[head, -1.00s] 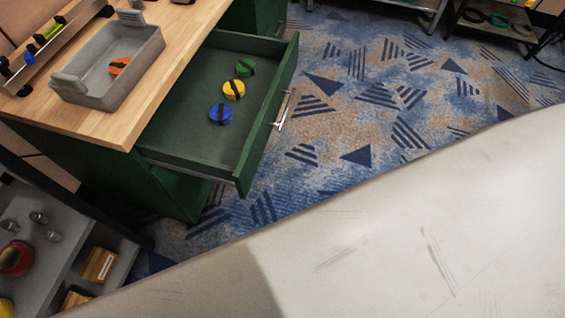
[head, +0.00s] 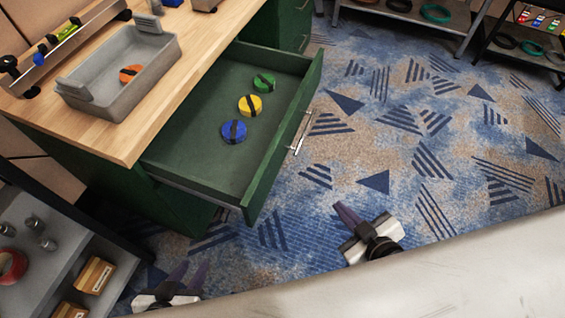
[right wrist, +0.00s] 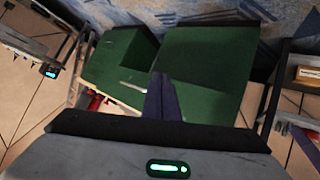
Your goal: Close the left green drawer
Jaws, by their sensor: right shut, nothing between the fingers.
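The green drawer (head: 283,146) is pulled well out from under the wooden desktop in the head view. Its silver handle (head: 300,132) is on the outer front face. Blue, yellow and green round pieces with black bands lie inside. My right gripper (head: 341,207) is shut and empty over the carpet, to the right of and below the drawer front, apart from it. Its shut fingers also show in the right wrist view (right wrist: 159,82), against green panels. My left gripper (head: 194,267) is at the bottom left, below the drawer, with its fingers apart and nothing visible between them.
A grey bin (head: 120,101) holding an orange piece stands on the wooden desktop (head: 150,130). A dark-framed grey shelf (head: 60,218) with small boxes is at lower left. Patterned carpet (head: 400,150) lies open right of the drawer. Racks stand at the back right.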

